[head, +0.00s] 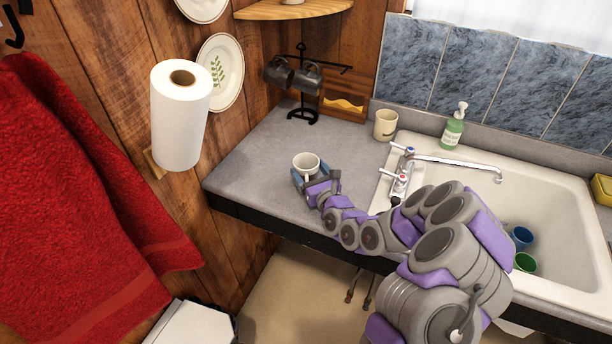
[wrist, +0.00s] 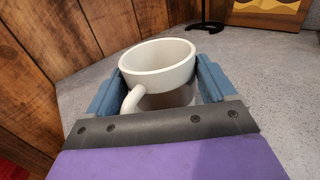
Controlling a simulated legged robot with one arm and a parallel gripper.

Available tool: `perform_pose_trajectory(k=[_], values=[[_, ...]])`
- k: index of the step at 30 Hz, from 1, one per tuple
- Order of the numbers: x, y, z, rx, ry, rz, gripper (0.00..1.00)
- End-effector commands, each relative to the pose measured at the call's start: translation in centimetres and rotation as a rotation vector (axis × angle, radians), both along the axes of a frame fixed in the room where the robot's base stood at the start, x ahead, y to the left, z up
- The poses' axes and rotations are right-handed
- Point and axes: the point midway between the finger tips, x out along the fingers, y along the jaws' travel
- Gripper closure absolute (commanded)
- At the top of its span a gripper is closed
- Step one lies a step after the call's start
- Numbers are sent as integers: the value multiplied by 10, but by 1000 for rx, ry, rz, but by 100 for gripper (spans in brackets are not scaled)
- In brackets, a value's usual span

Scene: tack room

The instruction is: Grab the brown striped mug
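A white mug (head: 306,163) stands upright on the grey counter near its front left part. In the wrist view the mug (wrist: 160,70) has a pale rim, a handle facing me and a darker grey-brown band low on its body. My gripper (head: 314,178) is at the mug, with a blue finger on each side of it. In the wrist view my gripper (wrist: 163,92) is spread wide, and a small gap shows beside the handle on the left. Whether the right finger touches is unclear. The mug's lower front is partly hidden by my gripper.
A cream mug (head: 385,125) stands farther back beside the sink (head: 560,210). Dark mugs (head: 309,79) hang on a black rack. A green soap bottle (head: 453,127) and the faucet (head: 450,161) are to the right. The paper towel roll (head: 179,118) is left. Counter left of the mug is clear.

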Motion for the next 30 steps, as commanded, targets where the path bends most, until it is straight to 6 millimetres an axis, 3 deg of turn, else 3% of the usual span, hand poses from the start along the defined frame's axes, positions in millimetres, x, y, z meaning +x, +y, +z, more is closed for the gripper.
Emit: perform_pose_trajectory(k=[13,23,30], values=[[0,2,-1,-2,1,2,59],[0,2,1,-1,3,1,60],[0,2,25,1,-3,1,60]])
